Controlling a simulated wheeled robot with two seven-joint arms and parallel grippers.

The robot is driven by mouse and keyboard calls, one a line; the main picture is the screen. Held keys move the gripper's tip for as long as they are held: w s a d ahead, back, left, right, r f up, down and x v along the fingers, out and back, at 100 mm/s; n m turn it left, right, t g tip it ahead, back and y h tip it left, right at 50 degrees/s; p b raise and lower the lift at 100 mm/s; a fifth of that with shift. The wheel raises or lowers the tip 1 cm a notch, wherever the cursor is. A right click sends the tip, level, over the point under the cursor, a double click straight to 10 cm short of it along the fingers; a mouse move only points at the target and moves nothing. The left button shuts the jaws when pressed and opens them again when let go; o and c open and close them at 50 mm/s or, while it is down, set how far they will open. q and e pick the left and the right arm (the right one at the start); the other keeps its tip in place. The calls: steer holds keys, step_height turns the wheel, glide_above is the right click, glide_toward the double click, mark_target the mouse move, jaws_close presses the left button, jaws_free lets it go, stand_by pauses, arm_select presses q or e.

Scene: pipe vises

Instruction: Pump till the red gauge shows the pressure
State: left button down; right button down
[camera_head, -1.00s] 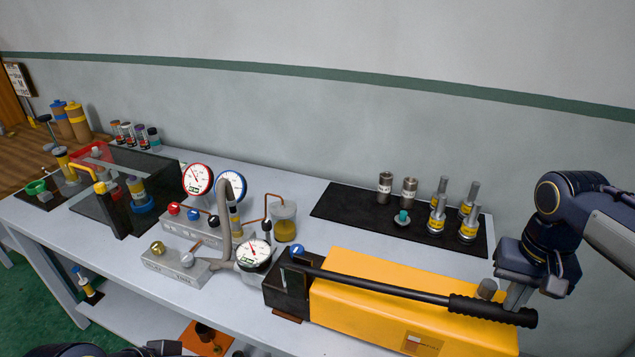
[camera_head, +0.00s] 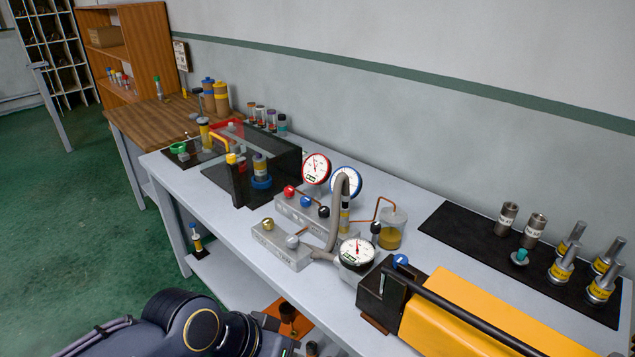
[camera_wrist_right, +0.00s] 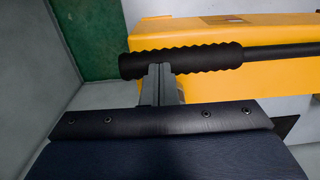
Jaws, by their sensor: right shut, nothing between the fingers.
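The red-rimmed gauge (camera_head: 316,169) stands on the bench beside a blue-rimmed gauge (camera_head: 346,183); its needle is too small to read. The yellow pump (camera_head: 465,315) has a black lever (camera_head: 470,318) lying low along its top, and its far end is cut off in the head view. The right wrist view shows the lever's ribbed black grip (camera_wrist_right: 200,62) over the yellow body. My right gripper (camera_wrist_right: 158,72) is shut and empty, its fingertips at the grip, not around it; contact is unclear. My left arm shows at the bottom, but its gripper is out of view.
A white gauge (camera_head: 356,252) and a grey valve block (camera_head: 282,245) stand left of the pump. A clear jar (camera_head: 391,230) is behind. A black mat (camera_head: 455,222) with metal fittings lies at the back right.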

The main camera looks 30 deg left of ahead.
steer(key=shift+d+f+b, duration=0.15)
steer(key=shift+f+b, duration=0.5)
steer(key=shift+f, duration=0.45)
steer(key=r+p, duration=0.5)
steer(key=a+r+p, duration=0.1)
steer(key=r+p, duration=0.1)
steer(key=r, duration=0.1)
steer(key=shift+w, duration=0.1)
step_height(320, 180, up, 6)
steer(key=a+p, duration=0.1)
steer(key=p, duration=0.3)
steer(key=shift+w+a+r, duration=0.15)
steer(key=shift+w+a, duration=0.05)
steer(key=shift+a, duration=0.2)
